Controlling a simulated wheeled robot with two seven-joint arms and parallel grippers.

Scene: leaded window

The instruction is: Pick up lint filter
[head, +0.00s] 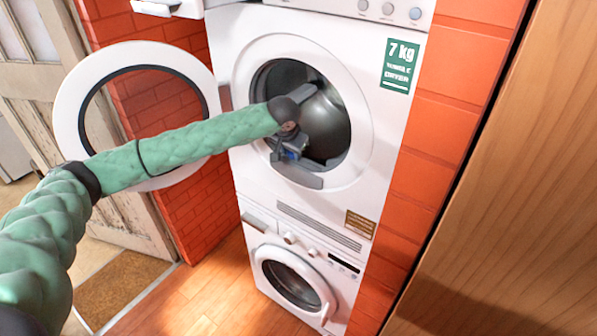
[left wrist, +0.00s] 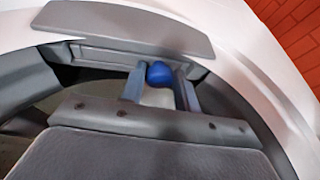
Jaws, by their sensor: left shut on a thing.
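The white dryer (head: 230,60) stands with its round door (head: 66,95) swung open to the left. My left gripper (head: 291,155) is at the lower front of the drum opening. In the left wrist view my left gripper (left wrist: 160,88) has its two fingers closed on a small blue piece, which looks like the grip of the lint filter (left wrist: 160,73). The blue piece is at the edge of a grey slot in the lower rim. The filter's body is hidden, so I cannot tell how deep it sits. My right gripper is not in view.
A grey curved flap (head: 297,177) lies on the lower rim of the opening. A washer (head: 293,284) stands under the dryer. A brick wall (head: 445,120) and wooden panel (head: 520,190) are at the right. The wooden floor (head: 200,290) in front is clear.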

